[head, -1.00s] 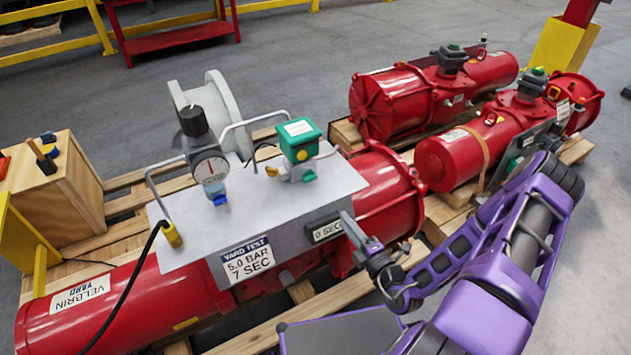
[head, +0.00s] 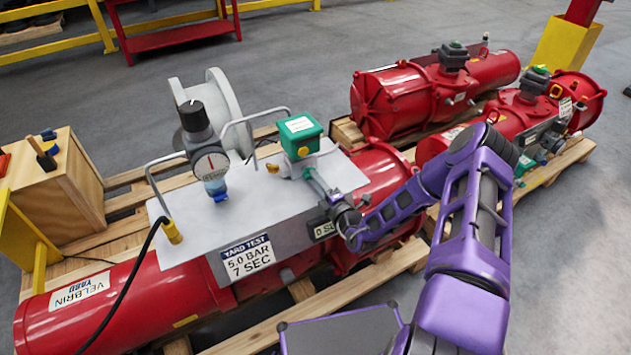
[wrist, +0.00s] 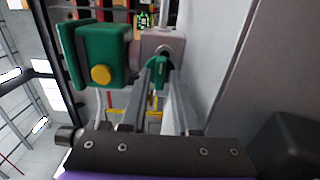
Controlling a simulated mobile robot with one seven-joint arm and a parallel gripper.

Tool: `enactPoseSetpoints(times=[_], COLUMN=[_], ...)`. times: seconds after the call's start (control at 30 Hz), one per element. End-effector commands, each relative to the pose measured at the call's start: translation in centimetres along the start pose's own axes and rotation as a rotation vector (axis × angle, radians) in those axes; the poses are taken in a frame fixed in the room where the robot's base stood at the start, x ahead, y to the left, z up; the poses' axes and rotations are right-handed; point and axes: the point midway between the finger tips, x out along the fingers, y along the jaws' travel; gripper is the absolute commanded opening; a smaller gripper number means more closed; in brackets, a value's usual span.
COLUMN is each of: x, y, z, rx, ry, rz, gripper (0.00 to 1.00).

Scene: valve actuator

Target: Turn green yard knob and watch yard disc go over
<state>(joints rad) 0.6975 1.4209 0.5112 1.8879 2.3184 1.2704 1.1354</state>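The green yard knob (wrist: 159,70) sits on a grey valve body under the green box (head: 300,132) with the yellow button. My gripper (head: 314,178) reaches this knob from the front right. In the wrist view, my gripper's fingers (wrist: 161,76) stand apart on either side of the knob; I see no clear contact. In the head view the gripper covers most of the knob. A large grey disc-shaped fitting (head: 212,88) stands upright behind the plate. The gauge (head: 210,166) under a black cap shows a red needle pointing up.
The grey plate (head: 240,200) lies on the red YARD cylinder (head: 110,305), with wire handles and a black hose on it. Two more red actuators (head: 395,100) (head: 495,120) lie at right. A wooden box (head: 60,185) stands at left.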

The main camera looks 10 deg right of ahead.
Motion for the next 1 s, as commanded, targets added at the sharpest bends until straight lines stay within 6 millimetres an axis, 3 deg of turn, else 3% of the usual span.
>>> enactPoseSetpoints(times=[0.3,0.47,1.0], x=[0.25,0.24,0.21], y=[0.02,0.02,0.10], z=[-0.02,-0.02,-0.04], rx=[0.000,0.000,-0.051], ry=[0.000,0.000,0.001], rz=[0.000,0.000,0.000], gripper=[0.27,0.00,0.00])
